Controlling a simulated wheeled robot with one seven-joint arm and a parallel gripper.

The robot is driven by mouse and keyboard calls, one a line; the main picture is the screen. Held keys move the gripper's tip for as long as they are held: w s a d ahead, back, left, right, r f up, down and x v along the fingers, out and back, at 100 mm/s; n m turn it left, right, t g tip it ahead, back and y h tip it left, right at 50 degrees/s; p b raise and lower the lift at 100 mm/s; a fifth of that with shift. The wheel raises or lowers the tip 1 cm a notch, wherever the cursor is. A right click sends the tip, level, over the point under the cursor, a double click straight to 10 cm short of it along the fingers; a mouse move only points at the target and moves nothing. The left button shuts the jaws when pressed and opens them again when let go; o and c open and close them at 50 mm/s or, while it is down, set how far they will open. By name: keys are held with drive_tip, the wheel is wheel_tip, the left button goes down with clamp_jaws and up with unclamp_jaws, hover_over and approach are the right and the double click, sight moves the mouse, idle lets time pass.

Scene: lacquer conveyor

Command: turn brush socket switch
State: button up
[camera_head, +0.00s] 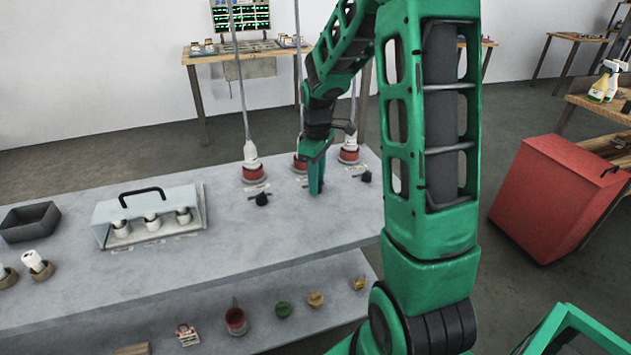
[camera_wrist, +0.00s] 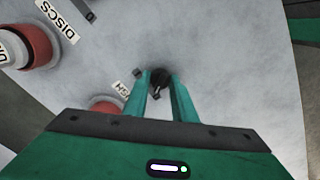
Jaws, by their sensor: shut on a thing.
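My gripper (camera_head: 316,188) points down at the grey bench top, in front of the middle red socket (camera_head: 300,164). In the wrist view my green fingers (camera_wrist: 160,92) are shut on a small black knob, the brush socket switch (camera_wrist: 160,77). A white label (camera_wrist: 122,90) ending in "SH" lies beside it, partly cut off by my gripper. My fingers hide this switch in the head view. Part of a red socket (camera_wrist: 106,103) shows left of my fingers in the wrist view.
Similar black switches stand left (camera_head: 262,199) and right (camera_head: 366,177), near the left red socket (camera_head: 254,173) and right red socket (camera_head: 349,155). A case with white cylinders (camera_head: 190,194) and a dark tray (camera_head: 30,222) sit on the left. A red bin (camera_head: 550,200) stands right.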

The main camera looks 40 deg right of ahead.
drive_tip(key=o, duration=1)
drive_tip(key=shift+o, duration=0.2)
drive_tip(key=shift+r, duration=0.1)
wheel_tip(320, 180, up, 10)
drive_tip(key=shift+r, duration=0.25)
drive_tip(key=shift+w, duration=0.1)
drive_tip(key=s+a+m, duration=0.1)
drive_tip(key=s+m, duration=0.5)
drive_tip(key=s, duration=0.8)
drive_tip(key=s+a+f+m, duration=0.1)
drive_tip(key=s+m, duration=0.5)
drive_tip(key=s, duration=0.8)
drive_tip(key=shift+s+a, duration=0.35)
drive_tip(key=shift+s, duration=0.05)
